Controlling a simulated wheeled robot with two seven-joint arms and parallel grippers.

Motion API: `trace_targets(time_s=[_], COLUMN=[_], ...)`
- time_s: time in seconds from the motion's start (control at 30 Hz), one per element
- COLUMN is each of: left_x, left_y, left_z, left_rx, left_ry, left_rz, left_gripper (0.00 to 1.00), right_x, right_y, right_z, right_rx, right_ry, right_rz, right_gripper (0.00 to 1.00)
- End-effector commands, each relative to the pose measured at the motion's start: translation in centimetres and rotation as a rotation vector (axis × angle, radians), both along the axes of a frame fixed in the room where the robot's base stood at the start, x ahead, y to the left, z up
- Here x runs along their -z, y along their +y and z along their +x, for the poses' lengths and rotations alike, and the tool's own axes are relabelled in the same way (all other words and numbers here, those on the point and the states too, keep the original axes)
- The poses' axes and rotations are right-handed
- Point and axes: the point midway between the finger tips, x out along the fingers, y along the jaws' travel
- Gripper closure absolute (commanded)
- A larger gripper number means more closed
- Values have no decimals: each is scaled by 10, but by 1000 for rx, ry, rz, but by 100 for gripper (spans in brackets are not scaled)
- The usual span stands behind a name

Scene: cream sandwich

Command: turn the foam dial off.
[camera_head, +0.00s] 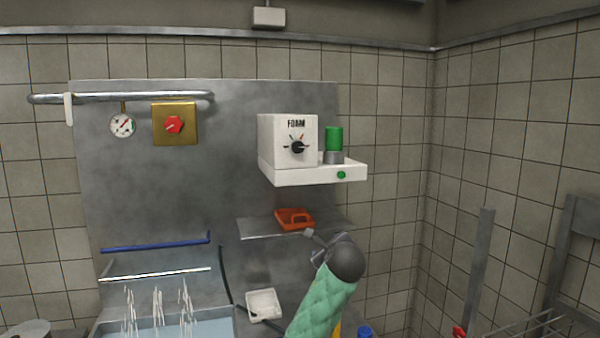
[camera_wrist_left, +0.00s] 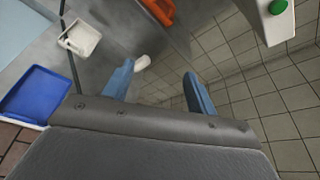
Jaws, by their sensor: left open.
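The foam dial (camera_head: 298,147) is a black knob on the front of a white box labelled FOAM (camera_head: 275,135), mounted on the steel wall panel. Small coloured marks sit above the knob; its exact pointer setting is too small to tell. My left gripper (camera_head: 325,242) is at the end of the green-sleeved arm, below and to the right of the dial and well apart from it. In the left wrist view its two blue fingers (camera_wrist_left: 157,85) are spread, with nothing held between them. The dial is not visible in that view. My right gripper is not in view.
A white ledge (camera_head: 325,174) under the box carries a green-topped cylinder (camera_head: 334,140) and a green button (camera_head: 341,175). An orange item (camera_head: 294,218) lies on a steel shelf (camera_head: 262,229) below. A gauge (camera_head: 122,125) and red knob (camera_head: 174,125) are left.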

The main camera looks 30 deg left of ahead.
Motion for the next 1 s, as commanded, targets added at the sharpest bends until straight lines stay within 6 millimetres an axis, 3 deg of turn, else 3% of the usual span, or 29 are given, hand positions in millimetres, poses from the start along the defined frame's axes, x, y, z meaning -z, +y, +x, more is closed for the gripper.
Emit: trace_targets(time_s=[0.03,0.2,0.3,0.4,0.6,0.83,1.0], left_x=[-43,-145,-193,-229,-258,-262,-261], left_y=[10,38,51,60,70,90,109], left_z=[6,15,15,13,12,28,44], left_rx=[-6,-40,-64,-86,-107,-108,-108], left_ry=[-2,34,59,79,105,108,108], left_rz=[62,267,361,429,488,490,490], left_gripper=[43,43,43,43,43,43,43], right_x=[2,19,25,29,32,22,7], right_y=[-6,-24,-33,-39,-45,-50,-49], right_z=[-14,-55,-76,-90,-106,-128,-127], right_rx=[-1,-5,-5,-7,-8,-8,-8], right_ry=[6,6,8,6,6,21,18], right_rz=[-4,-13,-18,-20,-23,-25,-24], right_gripper=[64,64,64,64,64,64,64])
